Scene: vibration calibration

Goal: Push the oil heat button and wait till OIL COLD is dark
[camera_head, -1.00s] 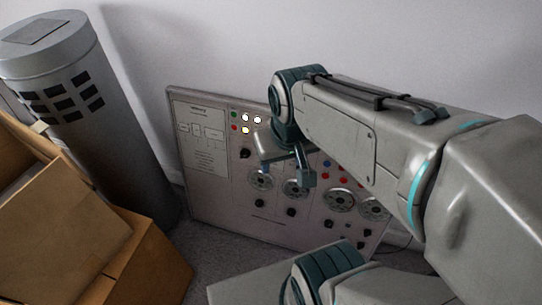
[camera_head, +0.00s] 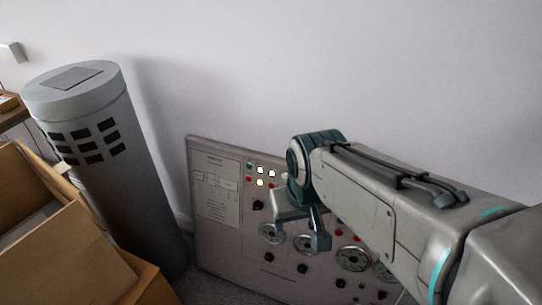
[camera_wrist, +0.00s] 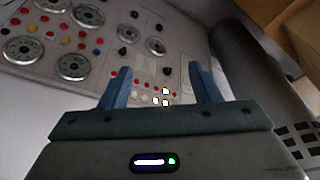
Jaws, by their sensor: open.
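A grey control panel (camera_head: 217,240) leans against the wall. Its upper part has a cluster of small lamps and buttons: a green one (camera_head: 249,166), red ones, and three brightly lit lamps (camera_head: 261,171). The lit lamps (camera_wrist: 166,103) also show in the wrist view, where the panel appears upside down. The labels are too small to read, so I cannot tell which lamp is OIL COLD or which button is oil heat. My gripper (camera_head: 298,225) is open and empty in front of the panel, right of and below the lit lamps in the head view. Its fingers (camera_wrist: 157,80) frame the cluster in the wrist view.
Round dials (camera_head: 352,258) and several knobs fill the lower panel, partly hidden by my arm. A grey cylinder (camera_head: 140,190) stands left of the panel. Open cardboard boxes (camera_head: 70,250) are at the lower left. The wall (camera_head: 350,70) above is bare.

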